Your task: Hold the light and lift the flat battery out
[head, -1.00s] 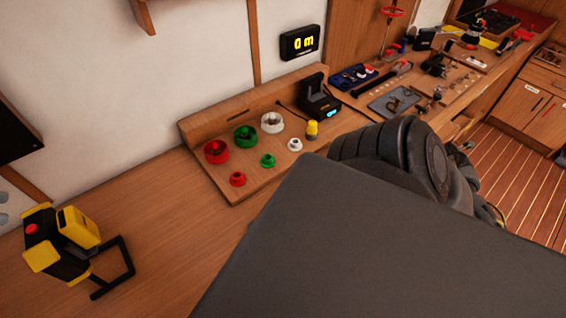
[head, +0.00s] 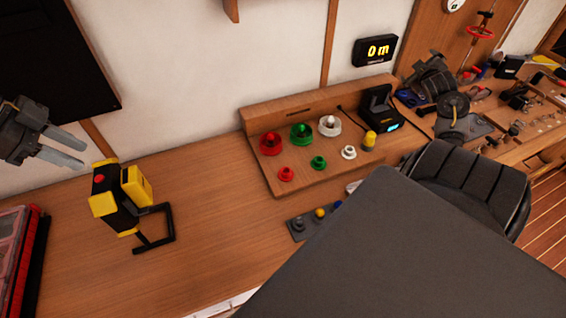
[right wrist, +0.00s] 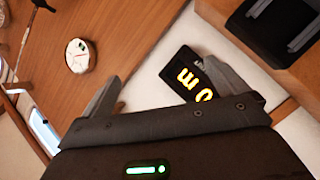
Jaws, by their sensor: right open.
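The light (head: 108,205), a black and yellow lamp with a red button and a black stand frame, stands on the bench at the left. A yellow block (head: 137,187) sits on its right side; I take it for the battery, seated in the light. My left gripper (head: 84,150) is just above and left of the light, fingers apart, empty and not touching it. My right gripper (right wrist: 168,98) is open and empty in the right wrist view, far from the light. In the head view, the right arm reaches toward the back right.
A black charger (head: 376,105) with a lit display stands at the right end of a wooden rack (head: 262,122) of red, green and white parts. A wall display (head: 375,51) reads 0 m. A red case (head: 20,262) lies at the left. Bench around the light is mostly clear.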

